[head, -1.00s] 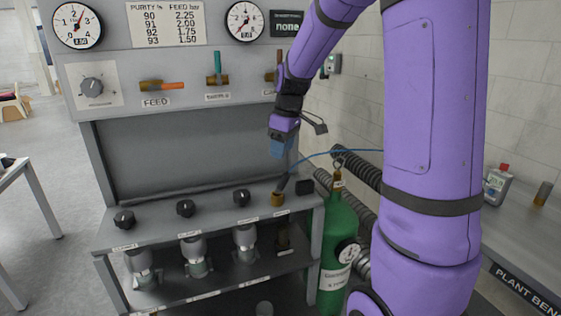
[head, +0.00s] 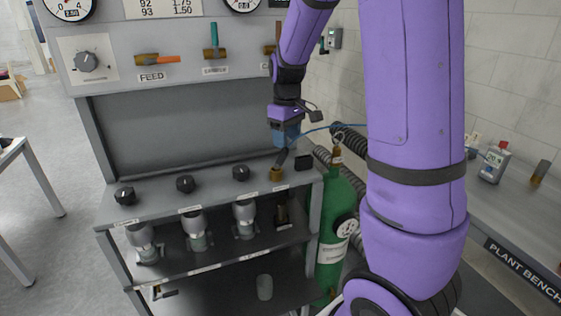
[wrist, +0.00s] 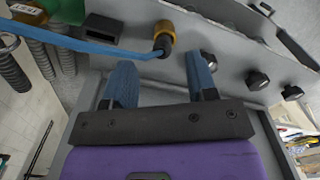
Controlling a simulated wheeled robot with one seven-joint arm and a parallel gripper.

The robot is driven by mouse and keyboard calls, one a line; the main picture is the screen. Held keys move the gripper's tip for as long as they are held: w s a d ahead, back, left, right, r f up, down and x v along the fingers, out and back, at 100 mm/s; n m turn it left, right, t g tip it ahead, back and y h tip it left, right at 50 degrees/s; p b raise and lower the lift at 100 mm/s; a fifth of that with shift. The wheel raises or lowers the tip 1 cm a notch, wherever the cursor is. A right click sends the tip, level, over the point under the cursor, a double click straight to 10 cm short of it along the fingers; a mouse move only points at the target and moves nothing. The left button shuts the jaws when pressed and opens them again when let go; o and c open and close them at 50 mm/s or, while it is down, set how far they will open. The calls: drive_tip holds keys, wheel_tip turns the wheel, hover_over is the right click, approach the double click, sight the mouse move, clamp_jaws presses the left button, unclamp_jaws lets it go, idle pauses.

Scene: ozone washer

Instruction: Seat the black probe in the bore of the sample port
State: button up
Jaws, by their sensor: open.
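The sample port (head: 277,175) is a brass fitting on the bench ledge; it also shows in the wrist view (wrist: 165,30). The black probe (head: 282,158) stands tilted at the port's mouth, its lower end at or inside the bore; I cannot tell how deep. It shows in the wrist view too (wrist: 162,44), with a blue cable (wrist: 90,42) running from it to the left. My gripper (head: 286,142) is just above the probe. In the wrist view my gripper (wrist: 160,65) has its blue fingers wide apart, with nothing held, and the probe lies beyond the fingertips.
Several black knobs (head: 186,184) line the ledge left of the port. A small black block (head: 304,162) sits right of it. A green gas cylinder (head: 333,225) and ribbed hoses (head: 352,143) stand right of the bench. The panel with valves (head: 157,59) rises behind.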

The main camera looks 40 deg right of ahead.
sight(285, 157)
drive_tip(key=shift+w+a+f, duration=0.1)
drive_tip(key=shift+f, duration=1.6)
drive_tip(key=shift+w+f, duration=0.1)
drive_tip(key=shift+f, duration=1.55)
clamp_jaws()
